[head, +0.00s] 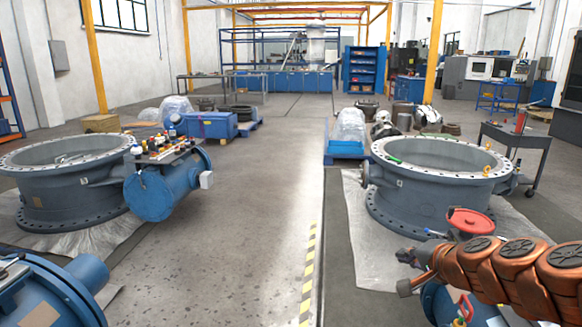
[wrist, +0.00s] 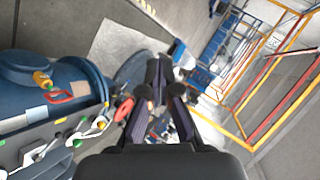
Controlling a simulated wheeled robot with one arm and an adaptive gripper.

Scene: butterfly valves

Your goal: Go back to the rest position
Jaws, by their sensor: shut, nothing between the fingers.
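My gripper (head: 408,257) shows at the lower right of the head view, at the end of my orange arm. In the wrist view my gripper (wrist: 159,78) is at the middle, its dark fingers shut and empty. In the head view it is in front of the right grey butterfly valve (head: 425,205) and left of a red handwheel (head: 470,221). I cannot tell its exact distance from either. The left grey butterfly valve (head: 60,190) stands far from it, with a blue cylinder (head: 160,195) at its side.
A blue actuator (wrist: 40,85) with coloured fittings fills the left of the wrist view. Another blue body (head: 50,290) is at the lower left of the head view. A dark cart (head: 515,138) stands at the right. The floor between the valves (head: 250,230) is clear.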

